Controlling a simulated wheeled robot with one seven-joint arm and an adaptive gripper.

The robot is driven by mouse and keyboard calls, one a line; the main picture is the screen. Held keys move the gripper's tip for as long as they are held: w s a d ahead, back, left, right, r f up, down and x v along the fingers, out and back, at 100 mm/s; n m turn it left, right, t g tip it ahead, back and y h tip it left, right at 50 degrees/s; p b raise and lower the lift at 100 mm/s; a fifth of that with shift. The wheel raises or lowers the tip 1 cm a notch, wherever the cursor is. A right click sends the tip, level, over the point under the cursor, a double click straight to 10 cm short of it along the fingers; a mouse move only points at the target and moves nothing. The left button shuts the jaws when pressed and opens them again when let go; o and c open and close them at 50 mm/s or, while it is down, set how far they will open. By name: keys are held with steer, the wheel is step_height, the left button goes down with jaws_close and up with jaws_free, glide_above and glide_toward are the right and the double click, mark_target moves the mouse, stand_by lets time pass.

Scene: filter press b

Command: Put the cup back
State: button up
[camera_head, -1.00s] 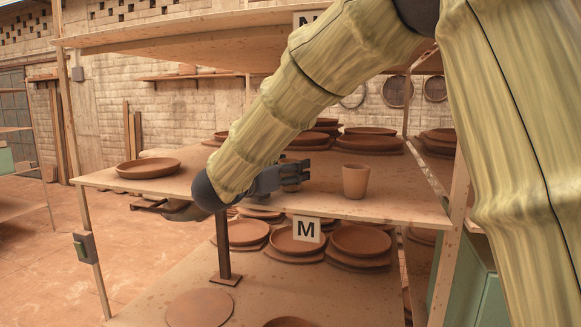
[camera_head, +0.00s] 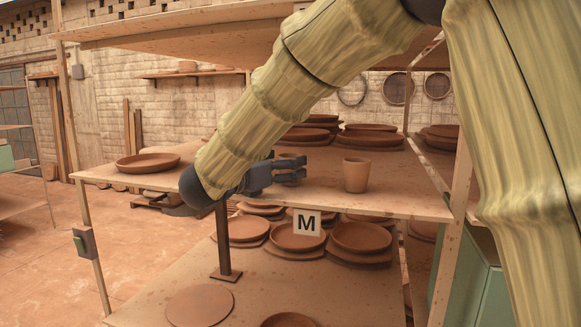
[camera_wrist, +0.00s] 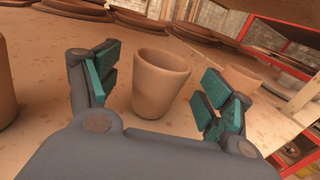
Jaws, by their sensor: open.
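A brown clay cup (camera_head: 355,175) stands upright near the front edge of the middle shelf (camera_head: 400,205). My gripper (camera_head: 304,170) is to the left of it, low over the same shelf, with a gap between. In the wrist view a tapered cup (camera_wrist: 158,85) stands upright ahead, framed between the open, empty fingers (camera_wrist: 160,95) and apart from both. It appears to be the same cup. My arm hides part of the shelf in the head view.
The wrist view also shows a clay vessel (camera_wrist: 5,85) cut off at the left edge and another (camera_wrist: 238,82) beyond the right finger. A shallow dish (camera_head: 148,163) sits at the shelf's left end. Stacked plates (camera_head: 368,138) stand behind. A post (camera_head: 458,190) rises at right.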

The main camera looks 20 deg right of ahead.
steer(key=b+v, duration=0.3)
steer(key=v, duration=0.6)
steer(key=shift+a, duration=0.3)
steer(key=shift+s, duration=0.15)
